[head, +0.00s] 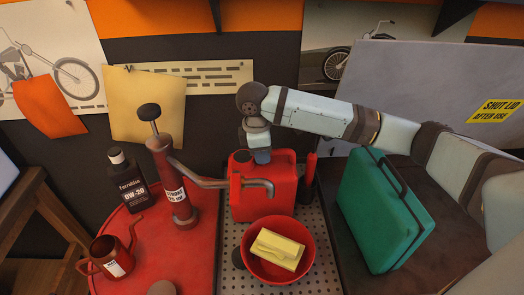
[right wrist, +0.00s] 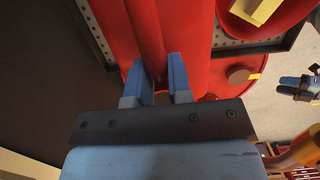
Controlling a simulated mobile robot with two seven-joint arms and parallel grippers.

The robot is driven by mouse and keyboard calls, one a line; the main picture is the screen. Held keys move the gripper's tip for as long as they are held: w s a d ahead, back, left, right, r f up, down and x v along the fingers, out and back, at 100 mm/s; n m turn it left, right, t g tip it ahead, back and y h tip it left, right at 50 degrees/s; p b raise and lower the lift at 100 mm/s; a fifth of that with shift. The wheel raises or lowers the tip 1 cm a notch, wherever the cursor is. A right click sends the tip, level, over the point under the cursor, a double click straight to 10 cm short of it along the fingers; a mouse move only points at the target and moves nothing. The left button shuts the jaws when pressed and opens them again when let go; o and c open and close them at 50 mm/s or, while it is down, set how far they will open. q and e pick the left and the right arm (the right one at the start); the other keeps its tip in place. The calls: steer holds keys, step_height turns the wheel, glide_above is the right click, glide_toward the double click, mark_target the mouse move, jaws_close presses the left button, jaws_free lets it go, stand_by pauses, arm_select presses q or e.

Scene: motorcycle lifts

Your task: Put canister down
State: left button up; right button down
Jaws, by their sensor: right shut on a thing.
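The red canister (head: 280,205) is upright over the perforated metal plate (head: 230,275), behind a red bowl. I cannot tell whether its base touches the plate. My right gripper (head: 262,157) comes down on the canister's top from above. In the right wrist view its two blue fingers (right wrist: 157,82) are shut on a red ridge of the canister (right wrist: 152,30), likely its handle. The spout of a red pump can crosses in front of the canister and hides part of it.
The red bowl (head: 252,268) holds a yellow block (head: 277,250). The red pump can (head: 172,185), a black oil bottle (head: 128,180) and a small red oil can (head: 108,257) stand on a red surface (head: 190,265) at left. A green case (head: 372,220) stands at right.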

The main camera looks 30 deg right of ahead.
steer(key=shift+a+f, duration=0.1)
steer(key=c, duration=1.1)
jaws_free()
steer(key=shift+o, duration=0.2)
